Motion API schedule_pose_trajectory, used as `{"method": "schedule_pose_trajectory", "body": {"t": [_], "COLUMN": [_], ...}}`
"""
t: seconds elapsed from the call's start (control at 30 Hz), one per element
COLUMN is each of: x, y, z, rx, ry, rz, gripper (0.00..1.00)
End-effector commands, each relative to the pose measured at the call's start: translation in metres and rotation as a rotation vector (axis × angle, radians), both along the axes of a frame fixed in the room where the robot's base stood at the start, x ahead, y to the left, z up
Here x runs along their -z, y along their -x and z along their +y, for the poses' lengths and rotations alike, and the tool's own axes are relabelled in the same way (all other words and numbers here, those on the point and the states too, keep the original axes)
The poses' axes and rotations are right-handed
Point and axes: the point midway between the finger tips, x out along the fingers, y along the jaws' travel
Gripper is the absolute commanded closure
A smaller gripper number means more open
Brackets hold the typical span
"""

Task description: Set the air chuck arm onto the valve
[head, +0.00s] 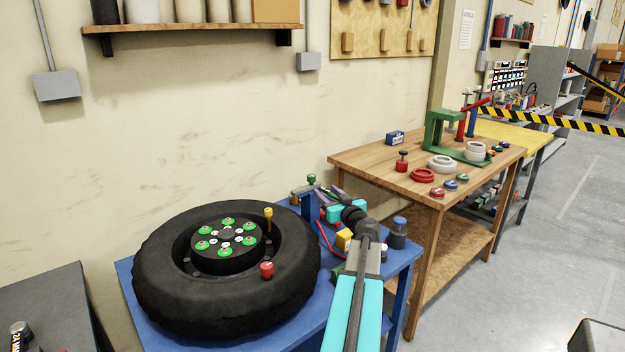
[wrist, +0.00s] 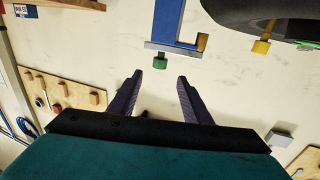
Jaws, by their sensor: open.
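A tyre on a wheel (head: 165,270) lies flat on the blue bench (head: 128,278). A yellow-capped valve (head: 268,214) stands up at its inner edge; a yellow piece (wrist: 262,46) shows below the tyre in the wrist view. Beside the tyre, a blue post (head: 308,205) carries a grey bar (wrist: 170,47) with a brass end and a green knob (wrist: 160,62); this looks like the air chuck arm. The green knob also shows in the head view (head: 311,178). My gripper (wrist: 160,80) is open and empty, its purple fingers pointing toward the knob, apart from it. In the head view my gripper (head: 327,195) is partly hidden.
A red piece (head: 267,270) sits on the tyre. A yellow block (head: 343,240), a red hose (head: 326,242) and a dark bottle (head: 398,235) are near my arm. A wooden workbench (head: 375,168) with a green press stands behind right. The wall is close behind.

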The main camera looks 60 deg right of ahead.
Motion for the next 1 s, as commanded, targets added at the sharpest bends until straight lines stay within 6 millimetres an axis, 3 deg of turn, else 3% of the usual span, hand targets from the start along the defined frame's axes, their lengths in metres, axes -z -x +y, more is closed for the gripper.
{"method": "schedule_pose_trajectory", "body": {"t": [1.0], "x": [-0.001], "y": [-0.082], "z": [-0.057], "rx": [0.002], "ry": [-0.001], "rz": [-0.001], "gripper": [0.56]}}
